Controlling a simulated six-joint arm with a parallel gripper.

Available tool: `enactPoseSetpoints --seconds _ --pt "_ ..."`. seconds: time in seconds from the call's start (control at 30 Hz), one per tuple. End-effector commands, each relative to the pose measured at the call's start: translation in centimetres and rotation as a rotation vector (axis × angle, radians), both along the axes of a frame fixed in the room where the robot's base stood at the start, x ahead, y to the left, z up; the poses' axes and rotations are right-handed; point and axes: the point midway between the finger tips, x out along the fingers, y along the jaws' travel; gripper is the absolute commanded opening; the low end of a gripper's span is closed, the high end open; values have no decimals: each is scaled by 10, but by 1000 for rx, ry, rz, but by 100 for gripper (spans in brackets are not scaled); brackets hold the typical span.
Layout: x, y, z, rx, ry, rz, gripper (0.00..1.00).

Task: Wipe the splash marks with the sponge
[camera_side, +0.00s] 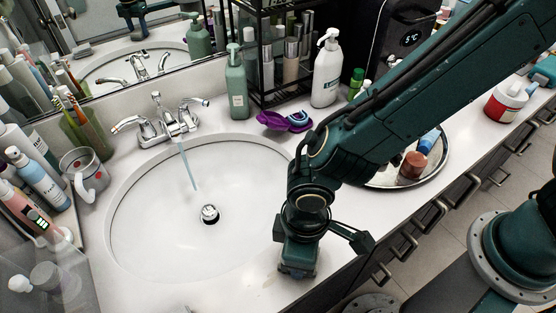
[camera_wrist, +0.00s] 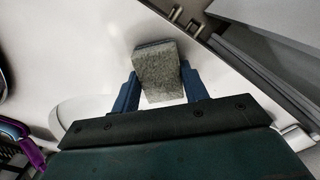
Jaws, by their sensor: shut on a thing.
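My gripper (camera_side: 298,268) is low over the front counter strip, to the right of the sink basin. In the wrist view my gripper (camera_wrist: 160,78) has its two blue fingers shut on the sponge (camera_wrist: 158,70), a grey-green block. In the side view the sponge is hidden or cannot be told from the gripper. Whether the sponge touches the counter is unclear. Faint marks (camera_side: 268,280) show on the counter just left of my gripper, too small to tell if they are splash marks.
The white sink basin (camera_side: 150,215) has water running from its faucet (camera_side: 162,122). The counter's front edge drops to drawers (camera_side: 408,243). Bottles and a metal mug (camera_side: 82,168) crowd the left.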

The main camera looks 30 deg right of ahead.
Motion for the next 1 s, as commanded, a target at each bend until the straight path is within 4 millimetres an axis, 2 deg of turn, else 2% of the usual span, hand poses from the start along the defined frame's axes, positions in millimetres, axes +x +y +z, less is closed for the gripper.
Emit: enactPoseSetpoints --seconds 0.1,0.3,0.33,1.0 --pt "0 14 1 5 -2 5 20" --pt "0 33 -4 4 0 5 19" --pt "0 36 1 8 -2 5 20" --pt "0 97 -2 7 -1 6 20"
